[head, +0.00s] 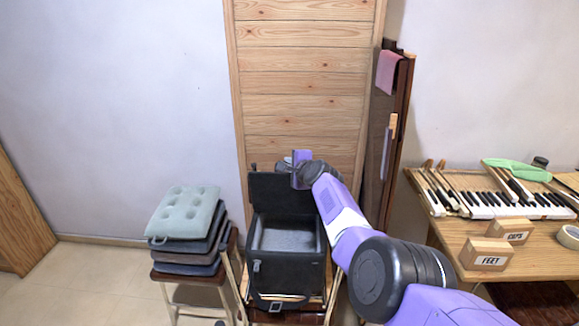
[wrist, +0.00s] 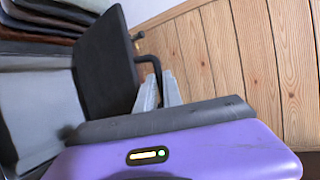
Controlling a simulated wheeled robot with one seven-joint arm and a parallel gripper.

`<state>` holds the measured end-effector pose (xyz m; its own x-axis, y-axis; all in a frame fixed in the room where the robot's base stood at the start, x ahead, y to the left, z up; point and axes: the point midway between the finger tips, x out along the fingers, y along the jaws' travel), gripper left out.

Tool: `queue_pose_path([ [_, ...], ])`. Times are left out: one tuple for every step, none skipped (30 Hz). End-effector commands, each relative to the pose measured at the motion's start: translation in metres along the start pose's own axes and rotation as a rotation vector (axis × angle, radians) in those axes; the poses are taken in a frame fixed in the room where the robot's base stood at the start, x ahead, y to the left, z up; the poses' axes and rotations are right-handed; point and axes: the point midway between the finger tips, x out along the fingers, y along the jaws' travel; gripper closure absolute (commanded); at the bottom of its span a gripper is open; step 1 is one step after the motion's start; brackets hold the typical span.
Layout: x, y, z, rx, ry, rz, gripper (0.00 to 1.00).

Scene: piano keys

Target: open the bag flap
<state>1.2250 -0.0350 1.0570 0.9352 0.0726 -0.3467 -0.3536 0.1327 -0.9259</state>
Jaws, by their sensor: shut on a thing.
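The dark bag (head: 287,265) stands on a chair, its grey inside showing from above. Its flap (head: 272,192) stands upright at the back of the opening. In the wrist view the flap (wrist: 108,65) is a dark panel with a thin black loop (wrist: 149,60) on its outer side. My gripper (head: 287,163) is at the upper right of the flap, partly hidden behind my wrist. In the wrist view its grey fingers (wrist: 160,88) are shut on the black loop; the exact contact is partly hidden.
Cushions (head: 186,212) are stacked on a stool left of the bag. A wooden panel door (head: 300,88) is close behind. Floor is clear at the far left.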

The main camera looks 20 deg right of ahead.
Motion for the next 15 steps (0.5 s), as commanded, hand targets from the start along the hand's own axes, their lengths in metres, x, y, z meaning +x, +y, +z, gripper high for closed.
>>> queue_pose_path([
  [-0.0017,-0.0148,-0.0044,-0.002,0.009,-0.022,1.0],
  [-0.0017,-0.0149,-0.0044,-0.002,0.009,-0.023,1.0],
  [-0.0018,-0.015,-0.0042,-0.002,0.009,-0.023,1.0],
  [-0.0018,-0.0151,-0.0041,-0.002,0.009,-0.023,1.0],
  [-0.0018,-0.0151,-0.0041,-0.002,0.009,-0.023,1.0],
  [-0.0017,-0.0151,-0.0039,-0.002,0.008,-0.023,1.0],
  [-0.0017,-0.0151,-0.0038,-0.002,0.008,-0.023,1.0],
  [-0.0017,-0.0151,-0.0037,-0.002,0.008,-0.023,0.87],
  [-0.0017,-0.0153,-0.0036,-0.002,0.008,-0.023,0.8],
  [-0.0017,-0.0151,-0.0035,-0.002,0.008,-0.023,0.74],
  [-0.0017,-0.0146,-0.0034,-0.002,0.008,-0.022,0.68],
  [-0.0016,-0.0138,-0.0033,-0.002,0.007,-0.021,0.68],
  [-0.0015,-0.013,-0.0031,-0.002,0.007,-0.02,0.68],
  [-0.0014,-0.0122,-0.0029,-0.002,0.007,-0.019,0.68],
  [-0.0013,-0.0112,-0.0026,-0.002,0.006,-0.017,0.68],
])
